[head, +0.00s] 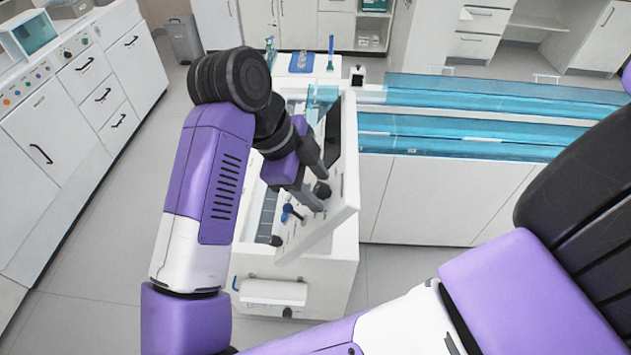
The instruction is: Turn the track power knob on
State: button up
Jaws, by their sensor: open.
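A white tilted panel (318,228) stands on the white machine in the middle of the head view and carries several small controls. A dark round knob (322,190) is on it, close to my gripper's fingertips. A blue control (290,212) sits lower left on the panel, and another dark knob (277,240) is below that. I cannot tell which one is the track power knob, nor read its setting. My gripper (318,182) is open in front of the panel, with its fingers near the upper dark knob. I cannot tell whether they touch it.
Long blue-covered tracks (450,133) run right from the machine. Drawer cabinets (75,110) line the left wall. A grey bin (184,40) stands at the back left. The floor (120,240) left of the machine is clear.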

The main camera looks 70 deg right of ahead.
grip_shut()
